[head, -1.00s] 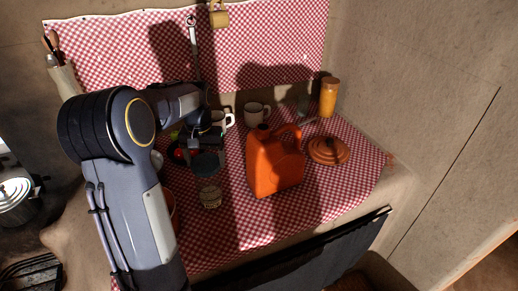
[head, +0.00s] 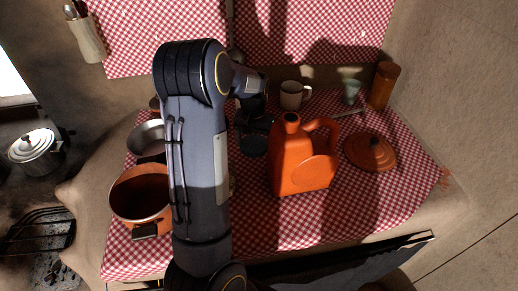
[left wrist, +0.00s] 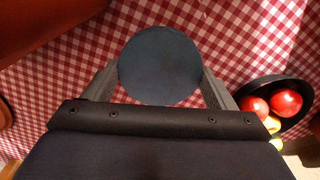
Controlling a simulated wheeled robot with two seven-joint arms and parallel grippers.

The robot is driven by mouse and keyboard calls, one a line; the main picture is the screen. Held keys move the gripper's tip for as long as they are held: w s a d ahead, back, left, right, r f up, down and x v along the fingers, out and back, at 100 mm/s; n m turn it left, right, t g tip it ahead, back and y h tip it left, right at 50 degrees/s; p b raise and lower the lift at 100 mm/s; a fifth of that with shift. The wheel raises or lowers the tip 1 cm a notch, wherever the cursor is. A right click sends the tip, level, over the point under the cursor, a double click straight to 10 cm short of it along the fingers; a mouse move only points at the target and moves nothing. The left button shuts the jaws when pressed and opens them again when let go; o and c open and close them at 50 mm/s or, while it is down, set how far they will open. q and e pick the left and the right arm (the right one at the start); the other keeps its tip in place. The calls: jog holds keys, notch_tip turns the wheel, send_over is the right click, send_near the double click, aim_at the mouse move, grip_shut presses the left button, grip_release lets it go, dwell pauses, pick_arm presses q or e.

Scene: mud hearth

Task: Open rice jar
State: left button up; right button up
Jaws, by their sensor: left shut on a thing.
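My left gripper (head: 256,124) is shut on a dark round lid (head: 254,146), held just left of the orange jerrycan. In the left wrist view the lid (left wrist: 160,66) sits between the two fingers, flat face towards the camera. The jar body is almost wholly hidden behind my left arm in the head view; only a pale sliver (head: 232,185) beside the arm may be part of it. The wrist view does not show the jar. My right gripper is not in view.
The orange jerrycan (head: 303,165) stands close right of the lid. A terracotta lid (head: 370,152), a mug (head: 292,95) and an orange-brown jar (head: 383,86) are further right and back. A terracotta pot (head: 140,195) is left. A dark fruit bowl (left wrist: 262,86) shows in the wrist view.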

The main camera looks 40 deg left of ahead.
aim_at(254, 144)
pick_arm(q)
jog(key=shift+w+f, duration=0.1)
jog(key=shift+f, duration=2.2)
jog(key=shift+f, duration=0.15)
jog(key=o, duration=1.1)
